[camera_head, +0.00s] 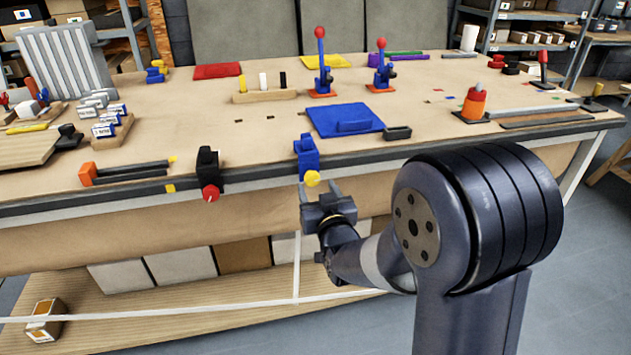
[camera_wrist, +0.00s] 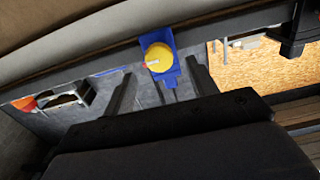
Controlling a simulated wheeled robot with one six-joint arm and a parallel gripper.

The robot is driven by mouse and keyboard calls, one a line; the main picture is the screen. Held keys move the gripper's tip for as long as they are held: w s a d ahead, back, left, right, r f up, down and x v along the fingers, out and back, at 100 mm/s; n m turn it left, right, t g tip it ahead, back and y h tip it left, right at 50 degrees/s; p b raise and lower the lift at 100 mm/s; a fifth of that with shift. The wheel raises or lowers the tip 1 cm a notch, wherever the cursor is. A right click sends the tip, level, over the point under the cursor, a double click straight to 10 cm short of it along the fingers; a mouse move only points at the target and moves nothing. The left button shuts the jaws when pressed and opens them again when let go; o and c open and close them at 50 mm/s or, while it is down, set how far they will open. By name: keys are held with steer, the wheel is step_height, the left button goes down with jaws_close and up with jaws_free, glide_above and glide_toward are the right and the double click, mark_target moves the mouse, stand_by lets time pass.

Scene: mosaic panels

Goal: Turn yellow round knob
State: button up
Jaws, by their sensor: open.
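The yellow round knob (camera_head: 312,178) sits on the front of a blue block (camera_head: 306,155) at the table's front edge. In the wrist view the knob (camera_wrist: 158,57) shows face-on, with a small reddish and white mark on it, in front of its blue mount (camera_wrist: 171,76). My gripper (camera_head: 320,188) is just below and in front of the knob in the head view. In the wrist view its two fingers (camera_wrist: 163,85) are spread apart, one on each side of the knob's mount. The fingers appear apart from the knob; the exact gap cannot be told.
A black block with a red knob (camera_head: 211,192) stands on the edge to the left. An orange-headed hammer (camera_head: 125,172) lies further left. A blue tray (camera_head: 345,119) and a small black box (camera_head: 397,133) lie behind the knob. The table's front edge (camera_head: 250,177) is clear between the two knobs.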

mark_target(313, 180)
steer(key=shift+x, duration=1.6)
steer(key=shift+c, duration=0.4)
steer(key=c, duration=0.9)
